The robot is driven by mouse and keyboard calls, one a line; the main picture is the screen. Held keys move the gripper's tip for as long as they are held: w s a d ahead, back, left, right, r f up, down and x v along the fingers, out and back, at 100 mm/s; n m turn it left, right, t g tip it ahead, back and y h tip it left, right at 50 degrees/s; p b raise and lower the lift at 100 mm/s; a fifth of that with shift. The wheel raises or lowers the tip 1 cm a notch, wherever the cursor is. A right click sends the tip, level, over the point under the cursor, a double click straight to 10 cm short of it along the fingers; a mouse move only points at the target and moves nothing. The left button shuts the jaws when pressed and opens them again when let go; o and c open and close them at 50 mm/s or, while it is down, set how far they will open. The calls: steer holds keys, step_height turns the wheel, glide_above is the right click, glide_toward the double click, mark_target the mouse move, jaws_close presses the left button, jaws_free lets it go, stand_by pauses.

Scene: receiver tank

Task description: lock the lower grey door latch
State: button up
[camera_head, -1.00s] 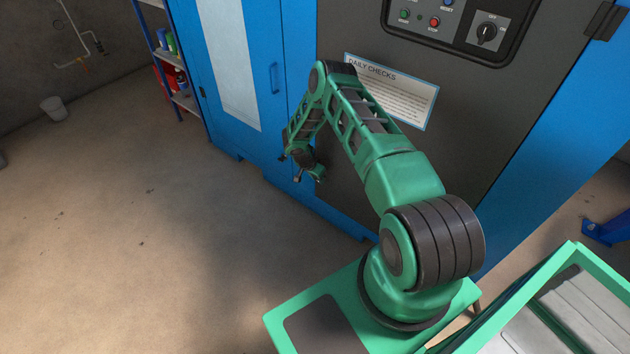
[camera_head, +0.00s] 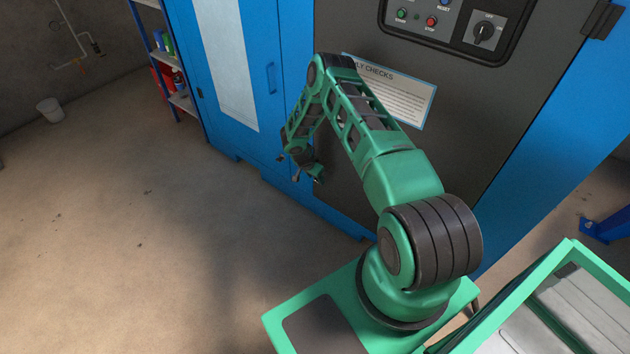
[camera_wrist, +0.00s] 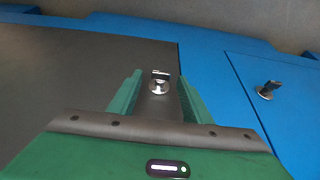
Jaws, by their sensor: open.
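The grey door (camera_wrist: 80,75) shows in the wrist view, with its latch (camera_wrist: 159,87) close to its right edge. The latch has a round silver base and a small dark lever that looks roughly crosswise in the picture. My gripper (camera_wrist: 159,77) is open, with one green finger to the left of the latch and one to the right. I see a gap on both sides; contact is not visible. In the head view my gripper (camera_head: 307,180) hangs low by the left edge of the grey door (camera_head: 470,110), and the latch is hidden there.
A second latch (camera_wrist: 268,89) sits on the blue panel (camera_wrist: 225,65) to the right in the wrist view. In the head view a control panel (camera_head: 455,25) and a checks sign (camera_head: 415,105) are on the grey door. The floor (camera_head: 120,230) at left is clear.

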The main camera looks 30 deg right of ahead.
steer(key=v, duration=0.9)
steer(key=shift+r, duration=0.15)
steer(key=shift+r, duration=0.1)
steer(key=s+d+r+n, duration=0.1)
steer(key=s+r, duration=0.4)
steer(key=r, duration=0.7)
steer(key=s+d+r+n+g, duration=0.15)
steer(key=s+r, duration=0.25)
steer(key=r, duration=0.9)
steer(key=s+d+r+n, duration=0.15)
steer(key=s+r, duration=0.35)
steer(key=r, duration=0.7)
steer(key=s+a+r+n+y, duration=0.1)
steer(key=s+a+r, duration=0.2)
steer(key=s, duration=0.7)
steer(key=s+a+r+n+y, duration=0.1)
steer(key=s+a+r+y, duration=0.1)
steer(key=s+r, duration=0.4)
steer(key=s+a+r+n+y, duration=0.1)
steer(key=s+a+r, duration=0.3)
steer(key=s, duration=1)
steer(key=shift+s+a+r+n, duration=0.2)
steer(key=shift+s+a+n, duration=0.1)
steer(key=shift+s+a, duration=0.05)
